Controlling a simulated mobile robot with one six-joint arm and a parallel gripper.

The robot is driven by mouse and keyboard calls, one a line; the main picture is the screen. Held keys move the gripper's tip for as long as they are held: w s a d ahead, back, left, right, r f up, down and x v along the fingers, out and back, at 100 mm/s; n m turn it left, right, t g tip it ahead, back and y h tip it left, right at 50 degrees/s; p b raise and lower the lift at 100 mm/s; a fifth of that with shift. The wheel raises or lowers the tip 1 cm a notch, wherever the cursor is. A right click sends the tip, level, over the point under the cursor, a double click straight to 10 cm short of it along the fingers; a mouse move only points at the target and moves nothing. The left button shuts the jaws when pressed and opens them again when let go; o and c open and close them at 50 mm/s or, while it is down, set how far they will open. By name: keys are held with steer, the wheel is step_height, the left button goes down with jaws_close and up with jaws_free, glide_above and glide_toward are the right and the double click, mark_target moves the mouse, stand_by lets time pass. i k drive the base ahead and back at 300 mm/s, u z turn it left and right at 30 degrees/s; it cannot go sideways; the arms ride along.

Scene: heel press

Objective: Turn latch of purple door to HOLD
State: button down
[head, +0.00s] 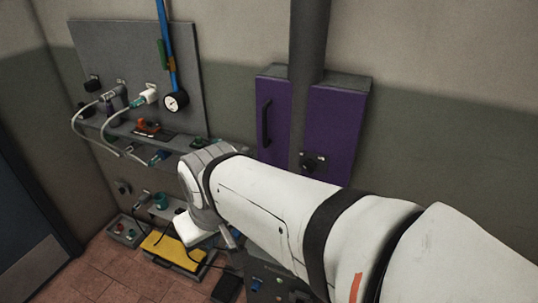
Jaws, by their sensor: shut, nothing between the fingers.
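The purple door (335,125) is on a grey wall cabinet right of centre. A dark vertical pipe hides a strip of its middle. A black bar handle (266,122) is on its left part. The knob's pointer and any HOLD marking are too small to read. The door looks closed. My white arm crosses the lower right and covers the area below the door. My gripper's fingers cannot be made out, and nothing of mine is seen touching the latch.
The dark pipe (308,45) stands close in front of the door. At left are a grey panel (135,50) with hoses and a gauge (176,101), and a shelf (215,150) with small fittings. A yellow item (172,251) lies low near the tiled floor.

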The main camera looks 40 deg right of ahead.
mark_target(309, 165)
steer(key=u, duration=0.05)
steer(key=k, duration=0.9)
steer(key=z, duration=1)
steer(key=i, duration=1)
steer(key=z, duration=1.45)
steer(key=k, duration=0.8)
steer(key=u, duration=0.45)
